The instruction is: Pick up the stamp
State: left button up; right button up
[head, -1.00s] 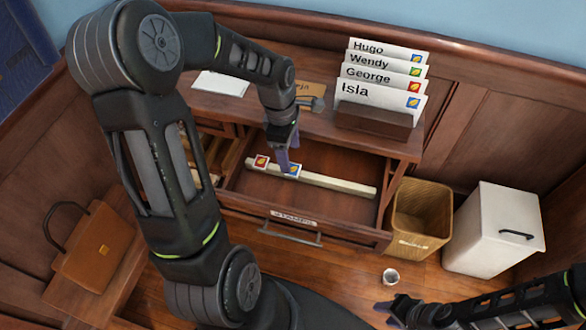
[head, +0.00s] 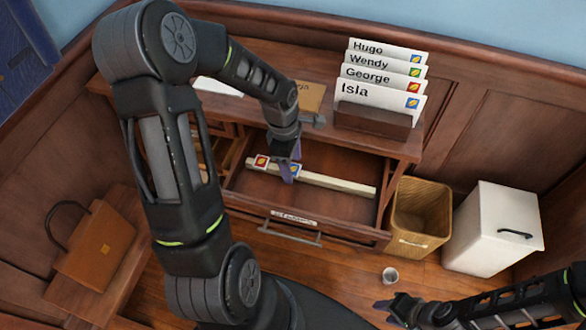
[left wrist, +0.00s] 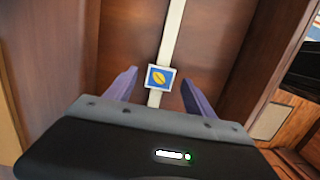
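A blue stamp (head: 295,170) with a yellow leaf-like mark and white border sits on a pale bar in the open drawer (head: 330,208). A red stamp (head: 262,161) sits on the same bar to its left. My left gripper (head: 287,170) is down in the drawer at the blue stamp and partly covers it in the head view. In the left wrist view the blue stamp (left wrist: 160,78) lies between the two spread, purple-grey fingers of my left gripper (left wrist: 158,88), apart from both. My right gripper (head: 388,308) is low at the bottom right, away from the drawer; its fingers are too small to judge.
Envelopes labelled Hugo, Wendy, George and Isla stand in a wooden holder (head: 372,126) on the desk. A wicker bin (head: 420,215) and a white bin (head: 493,230) stand right of the drawer. A small cup (head: 390,275) is on the floor.

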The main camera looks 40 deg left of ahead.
pick_arm(q)
grip_shut()
dwell(0.5)
notch_tip(320, 180, up, 10)
dwell(0.6)
dwell(0.4)
